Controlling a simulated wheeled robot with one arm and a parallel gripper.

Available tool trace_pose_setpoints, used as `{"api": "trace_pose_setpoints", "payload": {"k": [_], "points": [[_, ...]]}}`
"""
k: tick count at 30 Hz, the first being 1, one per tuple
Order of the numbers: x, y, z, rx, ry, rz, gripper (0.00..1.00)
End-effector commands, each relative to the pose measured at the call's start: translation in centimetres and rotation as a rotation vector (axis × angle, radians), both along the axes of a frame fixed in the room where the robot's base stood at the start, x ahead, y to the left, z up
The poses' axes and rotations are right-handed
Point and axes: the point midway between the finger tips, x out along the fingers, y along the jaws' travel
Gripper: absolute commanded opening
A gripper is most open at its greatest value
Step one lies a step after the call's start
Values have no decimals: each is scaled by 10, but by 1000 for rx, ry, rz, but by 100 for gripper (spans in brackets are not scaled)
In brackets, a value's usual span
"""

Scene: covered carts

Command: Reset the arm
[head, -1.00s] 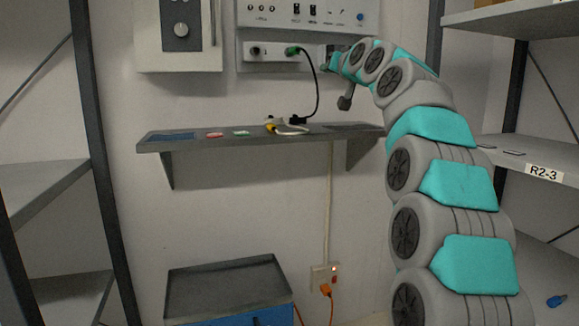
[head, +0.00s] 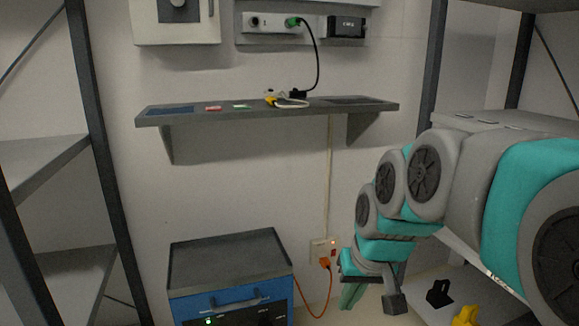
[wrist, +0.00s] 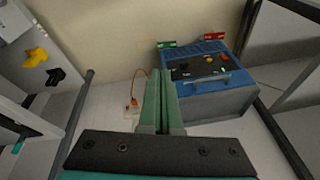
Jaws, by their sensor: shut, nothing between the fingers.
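My gripper (head: 352,297) hangs low at the right of centre in the head view, with its green fingers pointing down. In the wrist view the two fingers (wrist: 160,75) lie side by side, shut and empty. My arm is folded down in front of the right-hand shelf rack. The gripper is to the right of the blue cart (head: 228,306), apart from it.
A wall shelf (head: 215,117) holds a cable and small items. Above it, a green plug (head: 292,22) sits in a panel. An orange plug (head: 325,263) is in the wall outlet. Yellow (head: 465,317) and black (head: 439,293) pieces lie on the lower right shelf. Racks flank both sides.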

Motion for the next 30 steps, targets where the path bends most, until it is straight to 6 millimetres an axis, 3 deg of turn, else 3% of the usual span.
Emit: {"api": "trace_pose_setpoints", "payload": {"k": [1,6,18,19,21,30], "points": [[-31,-6,-18,-19,58,-4,0],[-103,-23,-58,-71,204,-16,0],[-216,-46,-109,-138,425,-40,0],[-223,-48,-112,-142,437,-42,0],[-221,-47,-128,-140,433,-41,0],[-220,-47,-164,-140,432,-40,0]]}}
